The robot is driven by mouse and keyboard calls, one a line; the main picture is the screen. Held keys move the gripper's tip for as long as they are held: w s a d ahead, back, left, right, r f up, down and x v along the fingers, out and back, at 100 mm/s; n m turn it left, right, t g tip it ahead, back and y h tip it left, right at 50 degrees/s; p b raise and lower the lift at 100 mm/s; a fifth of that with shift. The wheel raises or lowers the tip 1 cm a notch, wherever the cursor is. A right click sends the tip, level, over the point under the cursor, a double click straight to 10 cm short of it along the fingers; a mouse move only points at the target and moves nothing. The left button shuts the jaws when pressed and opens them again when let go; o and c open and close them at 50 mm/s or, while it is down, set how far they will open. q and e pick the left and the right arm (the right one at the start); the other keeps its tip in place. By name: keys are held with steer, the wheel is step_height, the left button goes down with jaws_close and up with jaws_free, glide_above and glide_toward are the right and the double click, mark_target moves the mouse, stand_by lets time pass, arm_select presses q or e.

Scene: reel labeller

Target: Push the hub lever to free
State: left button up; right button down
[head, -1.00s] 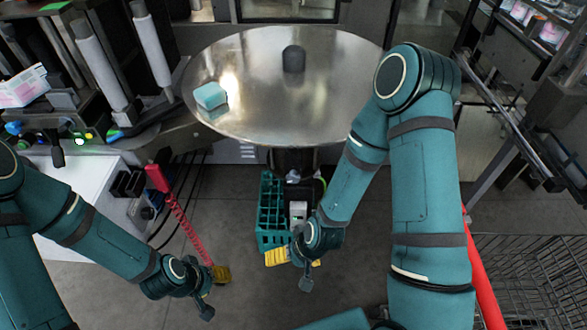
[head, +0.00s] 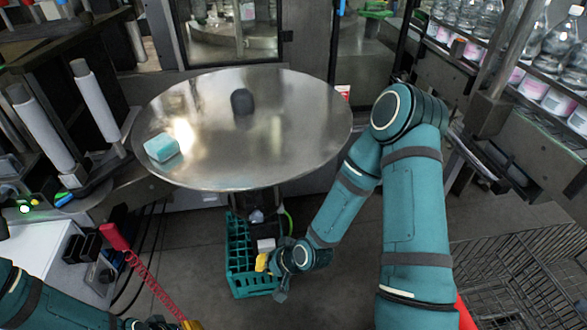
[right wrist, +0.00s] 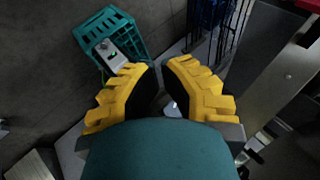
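I cannot pick out a hub lever for certain in either view. At the left of the head view, white rolls (head: 94,100) stand on upright spindles beside a dark machine frame. My right gripper (head: 262,262) hangs low beside the green crate, below the round metal table. In the right wrist view its two yellow fingers (right wrist: 158,68) have a narrow gap at the tips, and no held object is visible. My left gripper (head: 190,325) is mostly cut off at the bottom edge of the head view, with a bit of yellow showing.
The round metal table (head: 290,150) carries a pale blue block (head: 161,148) and a dark knob (head: 242,101). The green crate (head: 238,250) stands on the floor. A red bar (head: 115,236) with a coiled cord is at lower left. Shelved bottles and a wire cart (head: 520,270) are at right.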

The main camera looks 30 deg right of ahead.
steer(key=w+d+r+m+t+p, duration=0.1)
steer(key=d+r+m+t, duration=0.3)
steer(key=d+r, duration=0.5)
steer(key=w+d+r+m+t+y, duration=0.1)
steer(key=w+d+r+m+t, duration=0.2)
steer(key=d+r+t, duration=0.3)
steer(key=shift+w+d+r+m+t+p, duration=0.35)
steer(key=shift+d+r, duration=1.05)
steer(key=shift+d, duration=1.2)
steer(key=x, duration=1)
steer(key=shift+s+a, duration=0.15)
